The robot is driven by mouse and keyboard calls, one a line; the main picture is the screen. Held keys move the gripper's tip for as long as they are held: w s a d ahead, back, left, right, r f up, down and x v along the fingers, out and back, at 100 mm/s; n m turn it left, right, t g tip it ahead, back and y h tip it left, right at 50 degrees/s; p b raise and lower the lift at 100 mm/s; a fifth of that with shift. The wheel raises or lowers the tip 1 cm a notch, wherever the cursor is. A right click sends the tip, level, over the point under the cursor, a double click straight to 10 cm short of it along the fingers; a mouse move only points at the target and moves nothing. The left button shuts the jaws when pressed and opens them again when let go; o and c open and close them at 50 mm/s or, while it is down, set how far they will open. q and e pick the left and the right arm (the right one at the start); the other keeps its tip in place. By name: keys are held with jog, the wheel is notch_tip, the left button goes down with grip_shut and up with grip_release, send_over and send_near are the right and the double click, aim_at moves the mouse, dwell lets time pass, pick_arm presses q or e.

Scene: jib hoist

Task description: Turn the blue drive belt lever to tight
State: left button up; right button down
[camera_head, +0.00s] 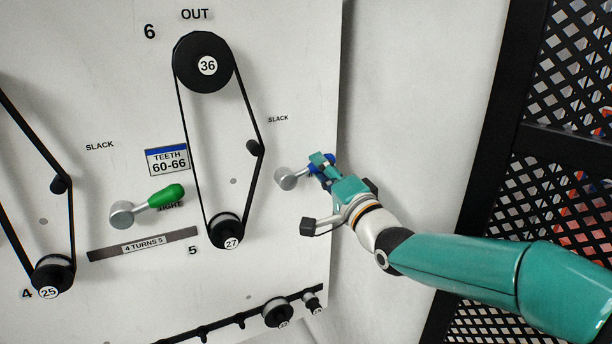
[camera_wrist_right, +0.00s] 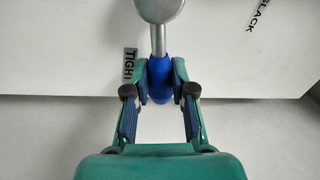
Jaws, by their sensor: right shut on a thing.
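The blue lever (camera_head: 314,167) sits at the right side of the white panel, on a grey round hub (camera_head: 287,178). It points to the right and slightly up from the hub. My right gripper (camera_head: 322,165) is shut on its blue handle. In the right wrist view the blue handle (camera_wrist_right: 159,76) lies between the fingers of the right gripper (camera_wrist_right: 160,82), with the grey shaft and hub beyond. A "TIGHT" label (camera_wrist_right: 130,66), partly covered, is left of the handle there. The "SLACK" label (camera_head: 278,119) is above the lever in the head view. My left gripper is not in view.
A belt runs around pulleys 36 (camera_head: 204,62) and 27 (camera_head: 226,231), with a small idler (camera_head: 254,148) against its right side. A green lever (camera_head: 166,196) is to the left. A black mesh partition (camera_head: 560,130) stands at the right.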

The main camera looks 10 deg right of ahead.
jog(key=shift+d+f, duration=0.1)
jog(key=shift+f, duration=0.3)
jog(key=c, duration=1)
grip_release()
jog(key=shift+o, duration=0.2)
jog(key=shift+r, duration=0.15)
jog(key=shift+r, duration=0.1)
jog(key=shift+s, duration=0.15)
jog(key=v, duration=1.1)
jog(key=shift+s+f, duration=0.25)
jog(key=shift+s, duration=0.05)
jog(key=shift+d, duration=0.15)
